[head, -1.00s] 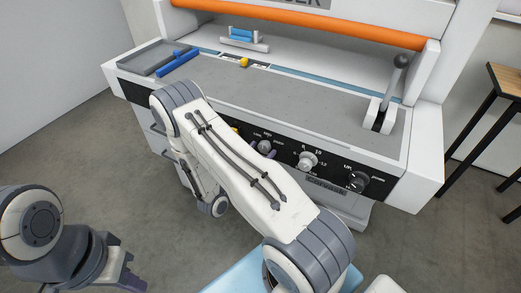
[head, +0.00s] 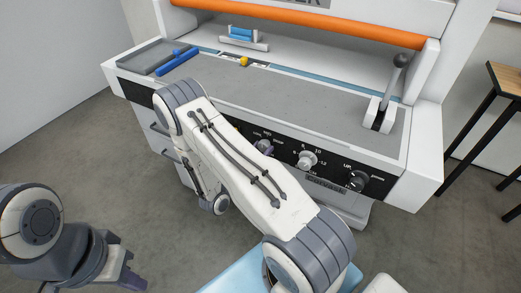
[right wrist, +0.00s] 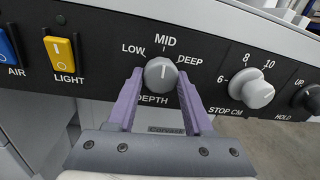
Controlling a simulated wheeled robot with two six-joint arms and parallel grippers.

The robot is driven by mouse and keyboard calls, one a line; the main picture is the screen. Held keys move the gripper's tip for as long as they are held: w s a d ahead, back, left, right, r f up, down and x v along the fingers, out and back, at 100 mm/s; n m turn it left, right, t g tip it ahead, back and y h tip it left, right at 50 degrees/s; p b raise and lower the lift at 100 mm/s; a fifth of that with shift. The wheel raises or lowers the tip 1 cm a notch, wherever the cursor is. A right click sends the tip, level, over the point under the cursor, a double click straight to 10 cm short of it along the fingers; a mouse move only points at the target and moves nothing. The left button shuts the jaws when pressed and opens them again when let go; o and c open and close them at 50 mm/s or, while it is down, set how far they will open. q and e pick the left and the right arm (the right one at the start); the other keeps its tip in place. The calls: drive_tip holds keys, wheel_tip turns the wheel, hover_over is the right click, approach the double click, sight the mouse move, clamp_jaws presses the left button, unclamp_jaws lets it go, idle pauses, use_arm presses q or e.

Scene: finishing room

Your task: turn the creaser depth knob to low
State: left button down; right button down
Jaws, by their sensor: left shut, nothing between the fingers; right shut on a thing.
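The grey creaser depth knob (right wrist: 160,73) is on the black panel in the right wrist view, under the labels LOW, MID and DEEP. Its white mark points up, about at MID. My right gripper (right wrist: 160,88) has its purple fingers shut on the knob, one on each side. In the head view the knob (head: 266,147) shows only partly beside my right arm, which hides most of that gripper. My left gripper (head: 132,279) is at the lower left of the head view, shut and empty, away from the machine.
Right of the depth knob are the stop knob (right wrist: 252,88) and a dark up/hold knob (right wrist: 307,98). Left of it are a yellow light switch (right wrist: 61,56) and a blue air switch (right wrist: 8,48). A lever (head: 391,92) stands on the machine's top right.

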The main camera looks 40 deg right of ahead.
drive_tip(key=n+p, duration=0.1)
drive_tip(key=n, duration=0.5)
drive_tip(key=shift+s+t, duration=0.1)
drive_tip(key=shift+t, duration=0.2)
drive_tip(key=n, duration=0.5)
drive_tip(key=shift+t+p, duration=0.3)
drive_tip(key=shift+p, duration=0.1)
drive_tip(key=shift+n, duration=0.3)
drive_tip(key=shift+c, duration=1.4)
unclamp_jaws()
drive_tip(key=b+v, duration=0.1)
drive_tip(key=v, duration=0.9)
drive_tip(key=shift+a+f, duration=0.2)
drive_tip(key=shift+f, duration=0.1)
drive_tip(key=shift+s+h, duration=0.1)
drive_tip(key=shift+h, duration=0.2)
